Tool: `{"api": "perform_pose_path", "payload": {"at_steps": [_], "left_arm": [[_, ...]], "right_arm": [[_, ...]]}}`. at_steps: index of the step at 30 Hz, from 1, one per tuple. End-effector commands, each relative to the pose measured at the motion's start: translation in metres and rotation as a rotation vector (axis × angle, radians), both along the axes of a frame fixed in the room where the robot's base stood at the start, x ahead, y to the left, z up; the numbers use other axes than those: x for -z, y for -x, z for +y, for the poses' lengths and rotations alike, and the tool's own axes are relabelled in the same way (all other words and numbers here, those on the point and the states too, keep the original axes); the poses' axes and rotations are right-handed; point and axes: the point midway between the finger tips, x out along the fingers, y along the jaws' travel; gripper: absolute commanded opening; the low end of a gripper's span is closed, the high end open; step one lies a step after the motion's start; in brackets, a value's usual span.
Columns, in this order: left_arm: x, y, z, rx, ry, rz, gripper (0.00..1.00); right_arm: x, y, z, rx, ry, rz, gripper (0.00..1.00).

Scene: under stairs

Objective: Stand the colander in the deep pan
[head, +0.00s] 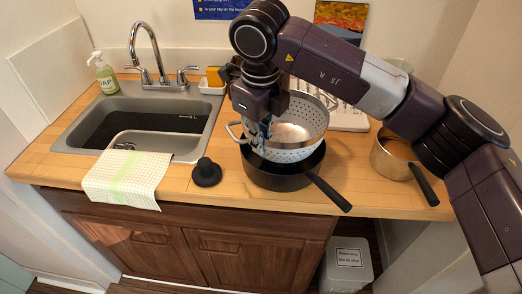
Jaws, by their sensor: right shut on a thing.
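The silver colander (301,133) with small holes and side handles is in the middle of the head view, over the black deep pan (278,178). The colander's lower part reaches down within the pan's rim. I cannot tell whether its base touches the pan's floor. The pan stands on the wooden counter, its long black handle pointing to the lower right. My right gripper (262,135) comes down from above and is shut on the colander's left rim near a handle. My left gripper is out of view.
A sink (95,128) with a tap is on the left, a checkered cloth (125,178) over its front edge. A black knobbed lid (207,173) lies left of the pan. A steel saucepan (392,160) stands to the right. A soap bottle (104,76) is behind the sink.

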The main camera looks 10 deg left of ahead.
Motion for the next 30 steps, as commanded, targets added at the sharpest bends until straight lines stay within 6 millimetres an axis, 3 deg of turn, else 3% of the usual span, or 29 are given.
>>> {"api": "perform_pose_path", "payload": {"at_steps": [7,19,20,24,30], "left_arm": [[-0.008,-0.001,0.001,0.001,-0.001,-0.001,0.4],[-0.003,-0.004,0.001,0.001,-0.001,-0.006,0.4],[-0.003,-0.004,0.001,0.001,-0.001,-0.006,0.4],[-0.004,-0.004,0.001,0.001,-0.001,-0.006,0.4],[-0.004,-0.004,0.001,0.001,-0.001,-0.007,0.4]], "right_arm": [[0.033,0.0,0.0,-0.001,-0.001,0.0,0.0],[0.04,0.0,0.0,-0.001,0.0,-0.001,0.0],[0.041,0.0,0.0,-0.001,0.0,0.0,0.08],[0.04,0.0,0.0,-0.001,0.0,0.001,0.23],[0.04,0.0,0.0,-0.001,0.0,0.001,0.24]]}}
